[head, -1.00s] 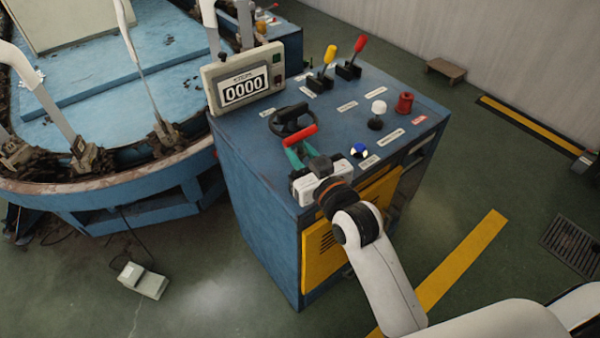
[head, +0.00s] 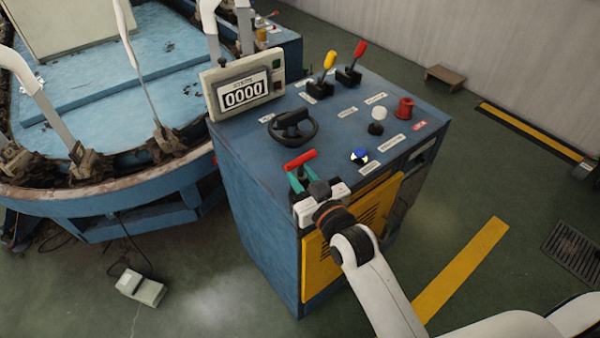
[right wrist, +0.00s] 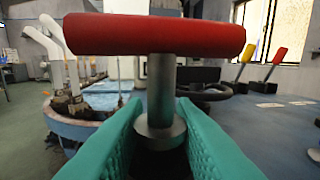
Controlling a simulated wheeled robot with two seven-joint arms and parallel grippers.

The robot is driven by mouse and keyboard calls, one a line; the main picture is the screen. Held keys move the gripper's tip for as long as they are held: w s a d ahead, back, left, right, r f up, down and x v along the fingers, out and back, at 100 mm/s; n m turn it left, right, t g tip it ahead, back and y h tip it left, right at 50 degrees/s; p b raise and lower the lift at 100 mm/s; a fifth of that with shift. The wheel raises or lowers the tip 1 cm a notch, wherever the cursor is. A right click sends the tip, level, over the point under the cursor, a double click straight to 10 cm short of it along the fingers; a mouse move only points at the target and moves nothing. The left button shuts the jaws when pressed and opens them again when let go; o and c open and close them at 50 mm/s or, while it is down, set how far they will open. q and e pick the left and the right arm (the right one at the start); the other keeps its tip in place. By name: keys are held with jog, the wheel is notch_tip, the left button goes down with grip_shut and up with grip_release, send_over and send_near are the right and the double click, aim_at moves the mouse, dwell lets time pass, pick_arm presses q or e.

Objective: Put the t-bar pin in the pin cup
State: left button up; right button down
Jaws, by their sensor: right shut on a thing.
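The t-bar pin has a red crossbar (head: 300,159) on a grey stem with a collar, seen close up in the right wrist view (right wrist: 155,36). My right gripper (head: 298,178) has teal fingers shut on its stem, with the crossbar beyond the fingertips. It holds the pin over the near left edge of the blue console. The stem's lower end is hidden between the fingers. I cannot identify the pin cup for sure; a red round fitting (head: 404,108) stands at the console's right side, apart from the gripper. My left gripper is not in view.
The blue console (head: 245,150) carries a black handwheel (head: 293,128), a counter display (head: 243,90), yellow and red levers, a white knob (head: 379,113) and a blue button (head: 359,156). A blue machine (head: 110,190) with white forms stands at left. A foot pedal (head: 140,287) lies on the floor.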

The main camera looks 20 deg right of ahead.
jog(key=c, duration=1.3)
grip_release()
jog(key=shift+f, duration=0.3)
jog(key=shift+o, duration=0.6)
jog(key=shift+s+f, duration=0.1)
jog(key=shift+f, duration=0.1)
jog(key=shift+r, duration=0.4)
jog(key=shift+s+r, duration=0.15)
jog(key=shift+r, duration=0.1)
jog(key=v, duration=1.1)
jog(key=shift+s+r, duration=0.25)
jog(key=shift+r, duration=0.05)
